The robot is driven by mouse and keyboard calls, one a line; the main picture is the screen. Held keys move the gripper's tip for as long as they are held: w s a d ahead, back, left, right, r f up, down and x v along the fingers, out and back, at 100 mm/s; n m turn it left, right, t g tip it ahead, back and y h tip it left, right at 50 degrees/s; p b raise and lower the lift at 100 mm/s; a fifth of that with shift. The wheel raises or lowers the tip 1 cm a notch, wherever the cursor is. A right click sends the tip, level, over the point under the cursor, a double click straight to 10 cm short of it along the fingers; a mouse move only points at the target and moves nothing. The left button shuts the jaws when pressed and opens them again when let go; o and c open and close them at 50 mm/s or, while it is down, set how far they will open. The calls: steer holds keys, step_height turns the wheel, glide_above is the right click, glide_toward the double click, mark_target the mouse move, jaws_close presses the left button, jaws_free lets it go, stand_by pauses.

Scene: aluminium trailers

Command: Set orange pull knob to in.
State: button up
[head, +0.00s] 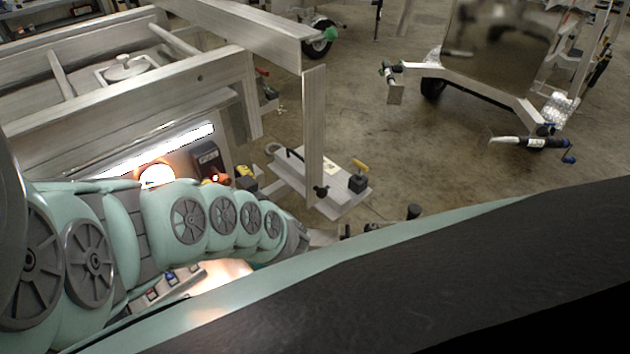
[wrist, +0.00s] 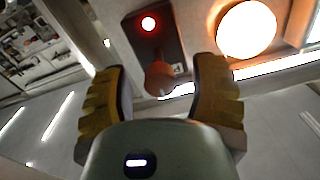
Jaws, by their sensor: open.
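The orange pull knob (wrist: 160,78) sticks out from a dark box (wrist: 165,42) with a lit red lamp (wrist: 148,24). In the wrist view it looks brownish orange. My gripper (wrist: 163,72) is open, with one yellow-brown padded finger on each side of the knob and a visible gap to both. Whether the knob is pulled out or pushed in is hard to tell. In the head view the box (head: 206,156) is on the trailer's side, with the orange knob (head: 223,180) at its lower edge and my gripper (head: 246,175) close by.
A bright round lamp (wrist: 246,28) sits beside the box. Aluminium trailer beams (head: 150,95) rise behind it. Open concrete floor (head: 420,150) lies beyond.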

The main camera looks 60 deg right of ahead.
jaws_close()
stand_by(0.4)
steer(key=b+x, duration=0.1)
steer(key=x, duration=0.2)
steer(key=shift+w, duration=0.25)
jaws_free()
steer(key=shift+s, duration=0.1)
steer(key=v, duration=1.2)
